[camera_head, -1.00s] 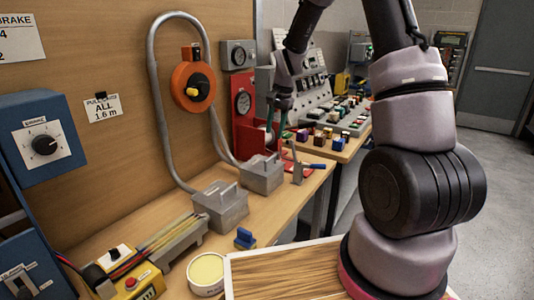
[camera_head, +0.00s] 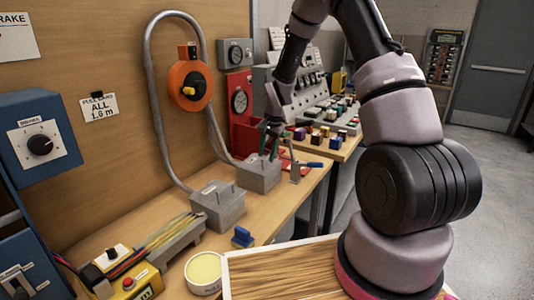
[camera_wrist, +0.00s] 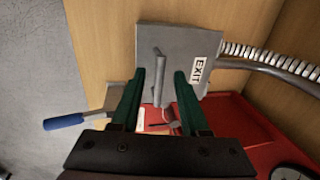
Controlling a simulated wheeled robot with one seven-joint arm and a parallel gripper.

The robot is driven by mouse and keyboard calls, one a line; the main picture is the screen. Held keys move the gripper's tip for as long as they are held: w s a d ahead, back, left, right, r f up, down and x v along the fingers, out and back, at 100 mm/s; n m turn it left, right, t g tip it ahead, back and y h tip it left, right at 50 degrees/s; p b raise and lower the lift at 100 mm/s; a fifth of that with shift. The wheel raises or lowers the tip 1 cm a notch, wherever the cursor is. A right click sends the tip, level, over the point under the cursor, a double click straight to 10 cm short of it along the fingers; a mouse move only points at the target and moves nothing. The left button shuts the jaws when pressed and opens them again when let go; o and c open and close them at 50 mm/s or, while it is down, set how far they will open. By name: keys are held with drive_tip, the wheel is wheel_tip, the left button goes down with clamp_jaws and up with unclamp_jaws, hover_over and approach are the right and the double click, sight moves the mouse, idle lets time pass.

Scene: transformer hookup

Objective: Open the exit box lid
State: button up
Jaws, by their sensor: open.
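The exit box (camera_head: 259,177) is a grey metal box on the wooden bench in the head view, with a conduit running into its back. In the wrist view its grey lid (camera_wrist: 187,62) carries a white EXIT label and a raised bar handle (camera_wrist: 159,75). The lid looks shut. My gripper (camera_head: 270,146) is just above the box in the head view. In the wrist view its two green fingers (camera_wrist: 158,90) are open, one on each side of the handle's near end. I cannot tell whether they touch it.
A second grey box (camera_head: 219,206) with a handle stands nearer on the bench. A blue-handled tool (camera_head: 306,165) is right of the exit box. A red tray (camera_wrist: 240,130) lies beside it. A blue block (camera_head: 242,237) sits nearby.

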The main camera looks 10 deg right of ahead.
clamp_jaws()
idle(1.3)
